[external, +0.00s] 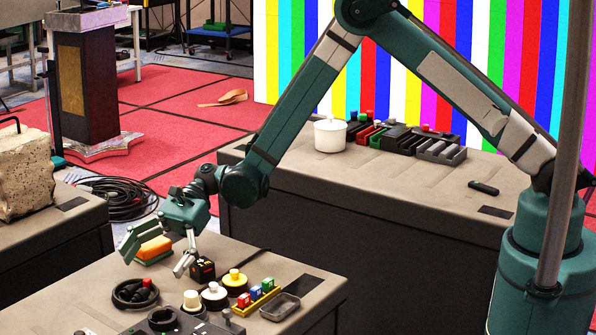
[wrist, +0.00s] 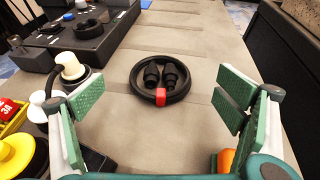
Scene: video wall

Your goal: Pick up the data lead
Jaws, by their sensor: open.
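The data lead appears to be a black cable coiled in a ring with two black plugs inside and a red tie; it lies flat on the near table in the wrist view (wrist: 171,78). In the external view the coil (external: 122,294) is near the table's left side. My gripper (external: 157,257) is above the table, behind and slightly right of the coil. In the wrist view my gripper (wrist: 160,92) has its green-padded fingers spread wide, with the coil ahead between them. Nothing is held, and the coil is not touched.
A small black box (external: 203,271), cream (external: 192,300) and yellow (external: 235,278) knobs, a yellow rack (external: 258,297) and a grey tray (external: 280,307) stand to the right. Bare tabletop surrounds the coil in the wrist view.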

